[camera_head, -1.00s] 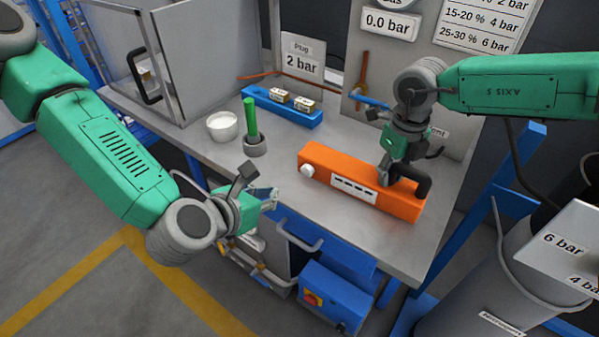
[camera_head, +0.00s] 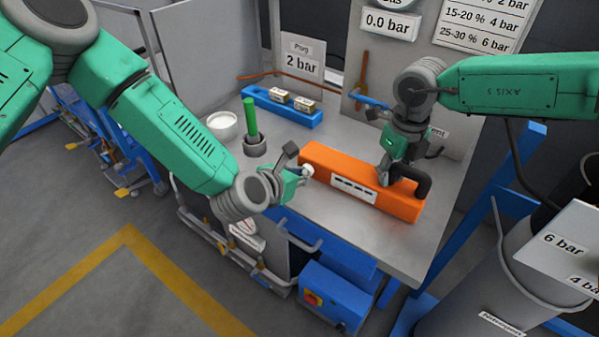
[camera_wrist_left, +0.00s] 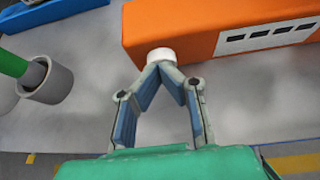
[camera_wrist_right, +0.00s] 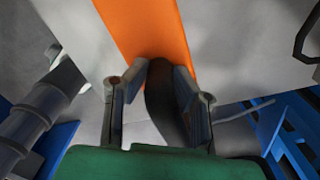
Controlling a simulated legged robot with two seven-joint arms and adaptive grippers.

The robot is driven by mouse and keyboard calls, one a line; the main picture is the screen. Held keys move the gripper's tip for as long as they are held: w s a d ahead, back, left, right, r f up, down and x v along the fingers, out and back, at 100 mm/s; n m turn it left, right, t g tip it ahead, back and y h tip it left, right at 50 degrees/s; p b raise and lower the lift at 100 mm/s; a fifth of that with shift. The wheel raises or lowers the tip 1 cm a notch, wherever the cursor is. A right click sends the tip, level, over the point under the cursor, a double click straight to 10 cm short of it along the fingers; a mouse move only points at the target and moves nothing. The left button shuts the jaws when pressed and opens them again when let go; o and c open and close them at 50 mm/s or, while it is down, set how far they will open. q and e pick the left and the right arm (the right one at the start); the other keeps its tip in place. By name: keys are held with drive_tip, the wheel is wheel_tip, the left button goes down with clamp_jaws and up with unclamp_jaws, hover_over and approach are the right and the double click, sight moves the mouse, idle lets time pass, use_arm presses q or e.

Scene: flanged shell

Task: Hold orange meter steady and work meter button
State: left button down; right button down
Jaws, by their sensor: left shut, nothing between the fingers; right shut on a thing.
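The orange meter (camera_head: 335,160) lies on the grey bench, with a white label strip on its front side. Its white round button (camera_head: 307,171) is on the left end; it also shows in the left wrist view (camera_wrist_left: 161,55). My left gripper (camera_head: 303,175) is shut and empty, its fingertips right at the button, seemingly touching it. My right gripper (camera_head: 387,172) is shut on the meter's black handle (camera_head: 424,186) at the right end. The handle also shows between the fingers in the right wrist view (camera_wrist_right: 161,95).
A green rod (camera_head: 250,118) stands in a grey cup (camera_head: 255,147) left of the meter, near a white bowl (camera_head: 222,126). A blue block (camera_head: 290,112) with small parts lies behind. The bench front edge is close below the meter.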

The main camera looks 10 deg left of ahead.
use_arm(q)
drive_tip(key=shift+w+d, duration=0.2)
drive_tip(key=shift+w, duration=0.35)
drive_tip(key=shift+w+d, duration=0.2)
drive_tip(key=shift+w, duration=0.3)
drive_tip(key=shift+s, duration=0.1)
drive_tip(key=shift+s+a, duration=0.15)
drive_tip(key=shift+s, duration=0.15)
drive_tip(key=s, duration=0.1)
drive_tip(key=s+a, duration=0.1)
drive_tip(key=shift+s+f, duration=0.15)
drive_tip(key=shift+s, duration=0.15)
drive_tip(key=v, duration=1)
drive_tip(key=shift+s, duration=0.2)
use_arm(e)
drive_tip(key=c, duration=1.3)
unclamp_jaws()
